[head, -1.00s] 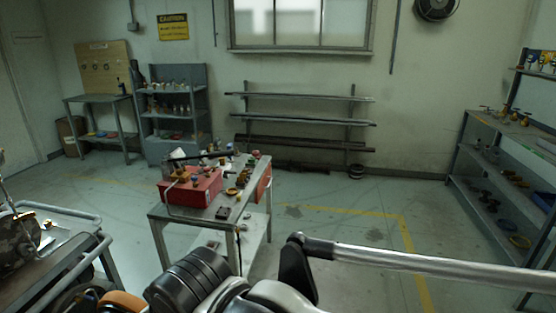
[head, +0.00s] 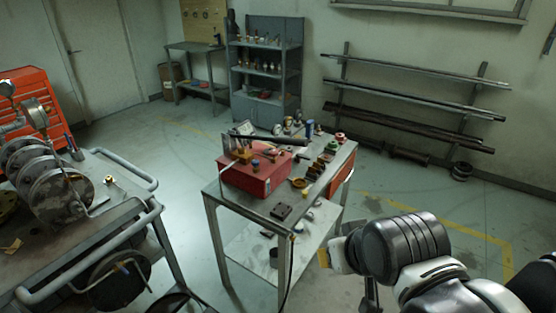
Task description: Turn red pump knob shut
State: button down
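A red box-shaped pump (head: 275,184) sits on a small metal table (head: 209,190) in the middle of the head view. A long black lever (head: 270,140) lies over its top, with brass fittings and a small blue part beneath it. I cannot make out a separate knob on the pump at this size. A small red round part (head: 340,136) stands at the table's back right corner. My arm (head: 395,248) shows at the lower right, apart from the pump.
A cart (head: 150,215) with gauges and round flanges stands close on the left, its rail facing the table. An orange-red tool cabinet (head: 45,95) is behind it. Grey shelves (head: 265,60) and a pipe rack (head: 410,95) line the back wall. Floor between cart and table is narrow.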

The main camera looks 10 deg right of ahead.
aim_at(273, 153)
jog(key=i+l+u, duration=0.15)
jog(key=i+l, duration=0.15)
jog(key=i, duration=0.25)
jog(key=i+l+u, duration=0.15)
jog(key=i+l, duration=0.25)
jog(key=i, duration=0.15)
